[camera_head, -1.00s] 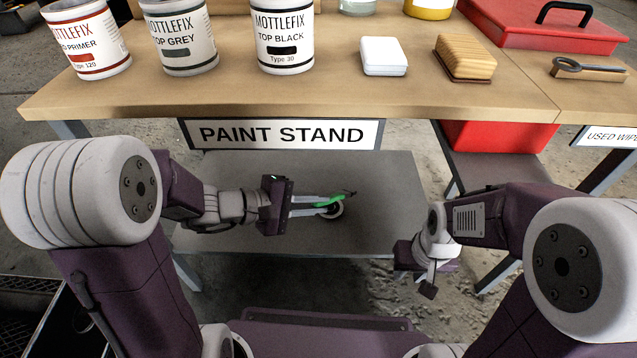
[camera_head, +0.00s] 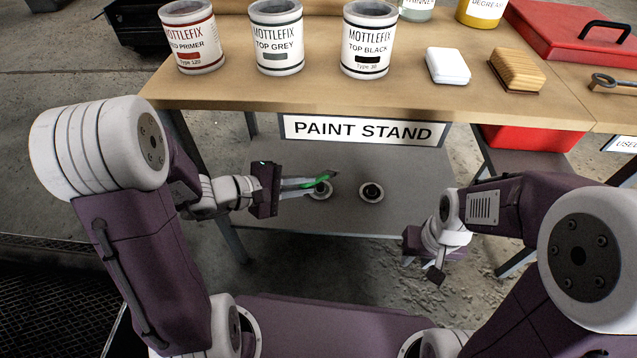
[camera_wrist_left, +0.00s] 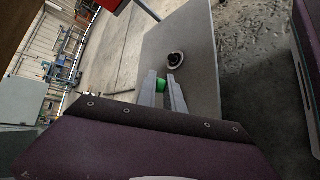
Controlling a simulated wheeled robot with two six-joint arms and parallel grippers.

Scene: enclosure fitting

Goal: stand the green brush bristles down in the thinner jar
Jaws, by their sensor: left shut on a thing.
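My left gripper (camera_head: 316,184) is shut on the green brush (camera_head: 321,180) and holds it above the grey lower shelf. In the left wrist view a small green part of the brush (camera_wrist_left: 161,85) shows between the fingers; its bristles cannot be made out. The thinner jar (camera_head: 416,14), clear with a white label, stands at the back of the bench top, cut off by the picture's top edge. The left gripper is well below and to the left of it. My right gripper (camera_head: 437,273) hangs low at the right, away from the brush; its fingers are unclear.
Paint cans (camera_head: 277,40), a white box (camera_head: 447,66) and a wooden block brush (camera_head: 516,70) stand on the bench (camera_head: 300,99). The bench's front edge lies above my grippers.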

